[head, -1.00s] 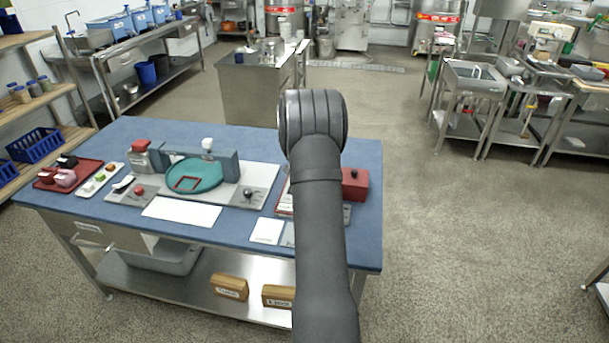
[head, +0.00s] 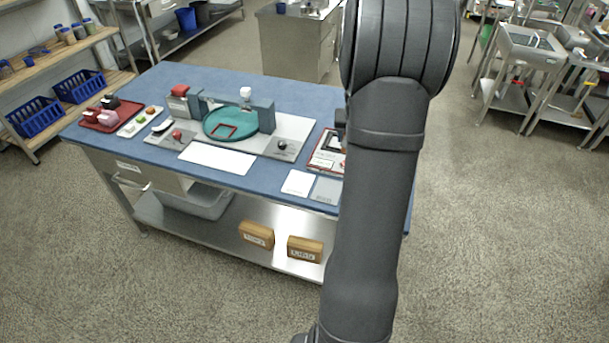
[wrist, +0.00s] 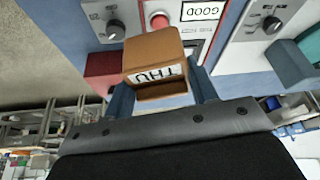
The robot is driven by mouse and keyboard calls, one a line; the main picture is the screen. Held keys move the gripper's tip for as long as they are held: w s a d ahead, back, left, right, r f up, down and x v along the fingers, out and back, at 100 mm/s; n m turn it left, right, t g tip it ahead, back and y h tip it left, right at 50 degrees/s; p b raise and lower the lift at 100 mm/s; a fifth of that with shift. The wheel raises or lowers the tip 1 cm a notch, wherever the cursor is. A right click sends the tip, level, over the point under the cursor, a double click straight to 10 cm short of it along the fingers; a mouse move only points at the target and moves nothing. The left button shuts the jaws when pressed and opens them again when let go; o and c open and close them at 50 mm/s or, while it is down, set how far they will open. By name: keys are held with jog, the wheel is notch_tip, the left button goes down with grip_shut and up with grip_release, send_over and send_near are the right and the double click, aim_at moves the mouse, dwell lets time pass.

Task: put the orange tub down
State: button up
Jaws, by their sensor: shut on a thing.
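In the wrist view an orange-brown tub (wrist: 153,50) sits between the fingers of my gripper (wrist: 160,97), which is shut on it. The tub has a white label with dark letters that read upside down in this view, apparently "THU". Blue fingers show on both sides of its lower part. Whether its far side touches anything beneath is not clear. In the head view my arm hides the gripper and the tub.
Blue-topped table (head: 300,95) carries a teal round plate (head: 228,122), white sheet (head: 217,158) and red tray (head: 112,118). Two labelled brown tubs (head: 257,234) stand on its lower shelf. In the wrist view, a red box (wrist: 103,68) and a panel with a red button (wrist: 160,20) lie close by.

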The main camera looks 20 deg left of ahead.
jog(key=s+a+f+n, duration=0.1)
jog(key=s+a+n, duration=0.15)
jog(key=s, duration=0.55)
jog(key=shift+m+y, duration=0.25)
jog(key=shift+y, duration=0.15)
jog(key=a+f, duration=0.2)
jog(key=a, duration=0.1)
jog(key=a+f, duration=0.2)
jog(key=a, duration=0.2)
jog(key=w+a+f, duration=0.1)
jog(key=a+f, duration=0.1)
jog(key=a, duration=0.2)
jog(key=shift+w+f, duration=0.1)
jog(key=shift+f, duration=0.15)
jog(key=shift+a+f, duration=0.1)
jog(key=shift+f, duration=1.95)
jog(key=shift+f, duration=0.1)
jog(key=o, duration=1)
jog(key=v, duration=1.2)
